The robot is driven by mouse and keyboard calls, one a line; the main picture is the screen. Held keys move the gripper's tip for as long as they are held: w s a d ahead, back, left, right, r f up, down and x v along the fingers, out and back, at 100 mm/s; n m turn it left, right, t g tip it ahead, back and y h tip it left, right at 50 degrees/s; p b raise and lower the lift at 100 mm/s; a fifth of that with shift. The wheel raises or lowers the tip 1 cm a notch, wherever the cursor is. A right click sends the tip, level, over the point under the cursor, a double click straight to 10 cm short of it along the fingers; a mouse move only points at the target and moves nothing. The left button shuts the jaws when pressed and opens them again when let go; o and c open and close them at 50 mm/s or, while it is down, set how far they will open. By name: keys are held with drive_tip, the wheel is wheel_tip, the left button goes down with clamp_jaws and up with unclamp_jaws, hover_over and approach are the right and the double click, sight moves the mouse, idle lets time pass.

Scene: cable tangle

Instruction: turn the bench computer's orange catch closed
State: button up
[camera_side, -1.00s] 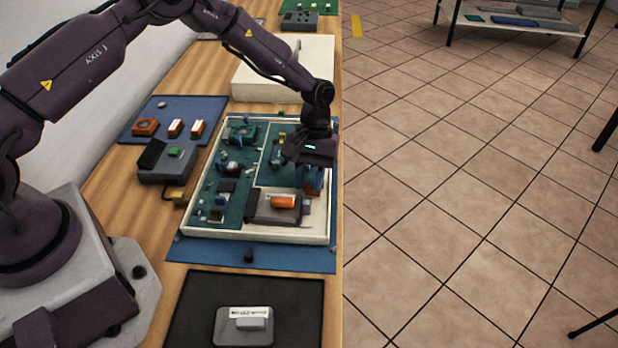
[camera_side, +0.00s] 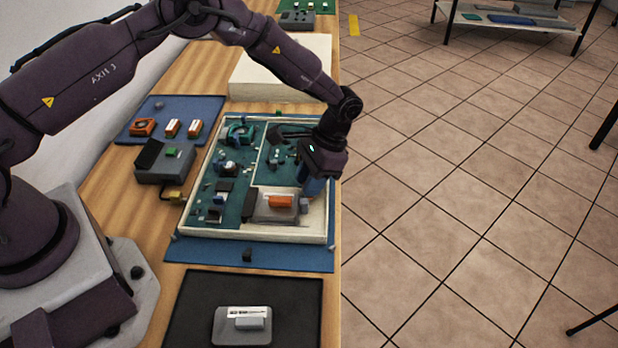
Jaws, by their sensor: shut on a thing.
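The bench computer is an open, pale-walled case (camera_side: 316,236) with green boards inside, lying on a blue mat. A grey unit (camera_side: 262,206) with an orange block (camera_side: 281,201) on top sits in its near right part. My gripper (camera_side: 308,190) is low at the case's right side, just right of that unit, with its blue fingers tilted down and to the left. It is shut on a small piece, which appears to be the orange catch. The fingers and wrist hide that piece now, so its angle cannot be told.
A black mat (camera_side: 180,325) with a grey part (camera_side: 243,325) lies in front. A blue mat (camera_side: 208,106) with small orange parts and a grey device (camera_side: 165,163) lie to the left. A pale box (camera_side: 282,70) stands behind. The bench edge is close on the right.

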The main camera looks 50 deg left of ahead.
drive_tip(key=m, duration=0.2)
drive_tip(key=m+t+y, duration=0.1)
drive_tip(key=m, duration=0.2)
drive_tip(key=shift+d+y, duration=0.15)
drive_tip(key=shift+y, duration=0.15)
drive_tip(key=shift+m, duration=0.3)
drive_tip(key=o, duration=0.9)
drive_tip(key=v, duration=1.3)
drive_tip(key=shift+s+d, duration=0.15)
drive_tip(key=shift+s, duration=0.1)
